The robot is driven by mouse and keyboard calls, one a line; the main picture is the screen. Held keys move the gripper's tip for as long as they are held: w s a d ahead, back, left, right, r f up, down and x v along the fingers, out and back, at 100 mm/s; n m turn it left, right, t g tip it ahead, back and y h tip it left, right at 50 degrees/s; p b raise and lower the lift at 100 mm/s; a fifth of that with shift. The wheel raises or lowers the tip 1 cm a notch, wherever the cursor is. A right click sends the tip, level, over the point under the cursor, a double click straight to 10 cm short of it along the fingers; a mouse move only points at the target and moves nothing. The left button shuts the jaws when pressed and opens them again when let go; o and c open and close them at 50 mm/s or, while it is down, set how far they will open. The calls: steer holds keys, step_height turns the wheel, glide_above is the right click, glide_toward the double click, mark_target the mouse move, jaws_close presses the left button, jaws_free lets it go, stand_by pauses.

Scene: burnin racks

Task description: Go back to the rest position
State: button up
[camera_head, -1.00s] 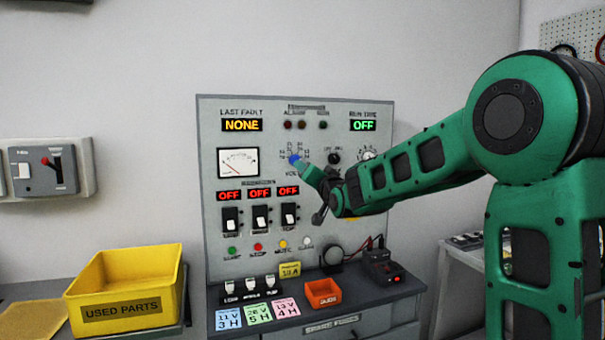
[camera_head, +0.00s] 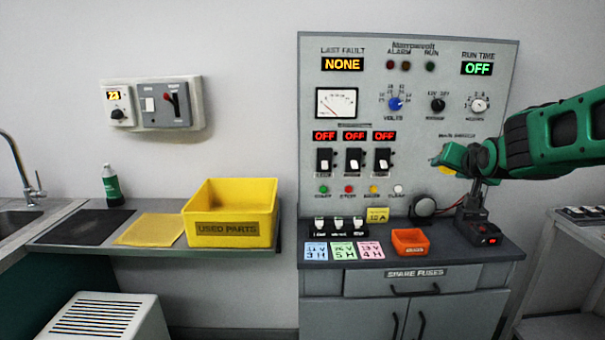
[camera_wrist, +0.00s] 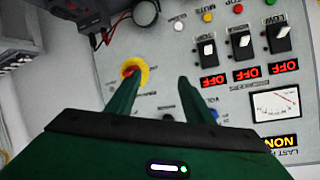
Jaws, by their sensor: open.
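My gripper (camera_head: 440,163) is at the right side of the grey control panel (camera_head: 430,55), on the end of my green arm. In the wrist view my gripper (camera_wrist: 160,78) has its two dark green fingers apart with nothing between them. One finger overlaps a red button with a yellow ring (camera_wrist: 135,70) in that view; I cannot tell whether they touch. The panel has a blue volts knob (camera_head: 395,104), a black knob (camera_head: 438,104) and a silver knob (camera_head: 478,104). LAST FAULT (camera_head: 342,64) reads NONE and RUN TIME (camera_head: 477,68) reads OFF. The three switch displays read OFF.
On the bench below stand an orange tray (camera_head: 410,250), coloured cards (camera_head: 342,251) and a black device (camera_head: 478,235). A yellow USED PARTS bin (camera_head: 230,230) is to the left. A wall switch box (camera_head: 170,103) hangs above it. A white vented box (camera_head: 105,318) stands at lower left.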

steer(key=s+d+f+g, duration=0.25)
steer(key=s+f, duration=0.25)
steer(key=s, duration=0.5)
steer(key=s+d+f+g, duration=0.1)
steer(key=s+f+g, duration=0.35)
steer(key=s, duration=0.55)
steer(key=s+d+f+g, duration=0.1)
steer(key=s+f+g, duration=0.3)
steer(key=s, duration=0.6)
steer(key=s+a+f+g+y, duration=0.1)
steer(key=s+f, duration=0.1)
steer(key=s, duration=0.4)
steer(key=s+a+f+g+y, duration=0.1)
steer(key=s+a+f, duration=0.1)
steer(key=s, duration=0.5)
steer(key=shift+s+f+y, duration=0.15)
steer(key=shift+f+y, duration=0.15)
steer(key=shift+w+f, duration=0.25)
steer(key=shift+w, duration=0.4)
